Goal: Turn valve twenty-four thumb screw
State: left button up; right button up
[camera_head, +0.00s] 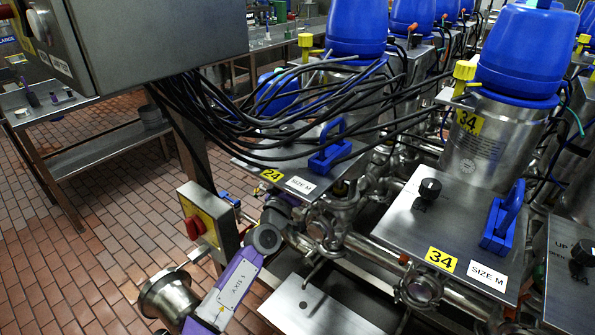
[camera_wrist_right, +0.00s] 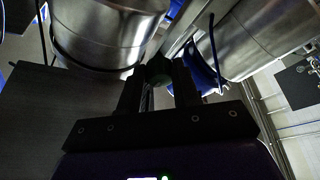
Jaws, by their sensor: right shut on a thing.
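Valve twenty-four's steel plate carries a yellow 24 label (camera_head: 271,175), a SIZE M label (camera_head: 300,185) and a blue handle (camera_head: 328,152). A purple arm link of mine comes up from the bottom to the pipes just below this plate's front edge. In the head view neither gripper's fingers can be made out. In the right wrist view my right gripper (camera_wrist_right: 159,82) has its two dark fingers on either side of a small dark round knob (camera_wrist_right: 159,70), shut on it. The knob looks like the thumb screw, but its shape is dim.
Neighbouring valve 34's plate (camera_head: 400,225) stands at right with a black knob (camera_head: 430,188) and blue handle (camera_head: 503,218). Black cables (camera_head: 235,125) hang over valve twenty-four. Open tiled floor lies left.

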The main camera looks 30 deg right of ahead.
jog(key=o, duration=1.1)
jog(key=shift+c, duration=0.2)
jog(key=v, duration=0.7)
jog(key=shift+a+p, duration=0.25)
jog(key=shift+p, duration=0.15)
jog(key=shift+s+f, duration=0.1)
jog(key=shift+s, duration=0.05)
